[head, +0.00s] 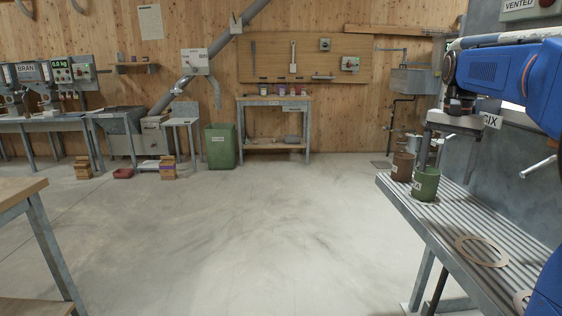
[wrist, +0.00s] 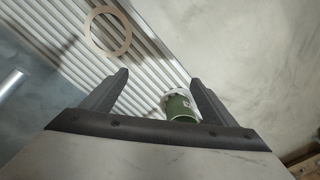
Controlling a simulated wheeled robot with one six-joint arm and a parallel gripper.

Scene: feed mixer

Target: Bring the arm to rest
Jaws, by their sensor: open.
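My blue arm (head: 500,75) reaches in from the right in the head view, above a ribbed grey bench (head: 440,222). Its wrist end hangs above the bench's far end. In the wrist view, the two dark fingers of my gripper (wrist: 160,76) stand wide apart with nothing held between them. A green can (head: 426,186) stands upright on the bench, below my gripper. The can also shows in the wrist view (wrist: 180,107), beyond the gripper and close to the right finger, partly hidden by the gripper's body.
A brown can (head: 402,167) stands just behind the green one. A flat tan ring (head: 482,251) lies nearer on the bench. A grey machine panel (head: 500,165) rises along the bench's right side. The concrete floor (head: 250,230) in the middle is clear.

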